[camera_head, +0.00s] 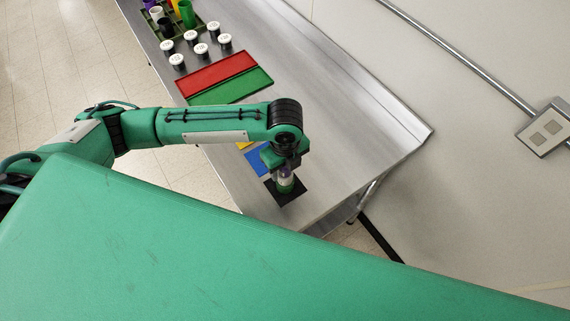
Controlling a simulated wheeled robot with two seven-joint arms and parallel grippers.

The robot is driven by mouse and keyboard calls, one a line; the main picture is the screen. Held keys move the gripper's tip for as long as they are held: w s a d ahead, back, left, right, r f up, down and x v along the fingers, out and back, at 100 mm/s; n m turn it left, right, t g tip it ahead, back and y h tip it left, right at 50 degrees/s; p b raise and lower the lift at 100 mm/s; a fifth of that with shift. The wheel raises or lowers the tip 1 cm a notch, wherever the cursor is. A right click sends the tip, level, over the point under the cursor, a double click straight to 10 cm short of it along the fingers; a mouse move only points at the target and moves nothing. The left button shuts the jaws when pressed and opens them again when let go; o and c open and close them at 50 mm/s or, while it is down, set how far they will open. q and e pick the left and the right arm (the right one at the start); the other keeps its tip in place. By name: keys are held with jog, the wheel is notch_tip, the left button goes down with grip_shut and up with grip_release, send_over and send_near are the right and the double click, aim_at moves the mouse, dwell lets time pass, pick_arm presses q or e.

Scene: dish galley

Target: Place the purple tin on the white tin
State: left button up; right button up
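My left gripper (285,170) points down over the black mat (296,192) near the front end of the steel counter. A small purple tin (285,172) shows between its fingers, mostly hidden by them. Directly below it is a pale band that looks like the white tin (285,181), with a green tin (285,188) under that, on the black mat. The purple tin looks in line with the pale one. I cannot tell whether they touch. My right gripper is not in view.
Blue (256,162), yellow (243,145), green (231,87) and red (217,71) mats lie along the counter. Several dark jars with white lids (201,48) stand beyond them. A green crate (203,24) holds colored cups at the far end. The counter's right side is clear.

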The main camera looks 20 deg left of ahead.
pick_arm(q)
jog(key=shift+r, duration=0.25)
notch_tip(320, 180, up, 10)
jog(key=b, duration=0.3)
jog(key=shift+w+r, duration=0.1)
jog(key=shift+r, duration=0.1)
jog(key=shift+r+b, duration=0.3)
jog(key=shift+r, duration=0.45)
jog(key=shift+f, duration=0.1)
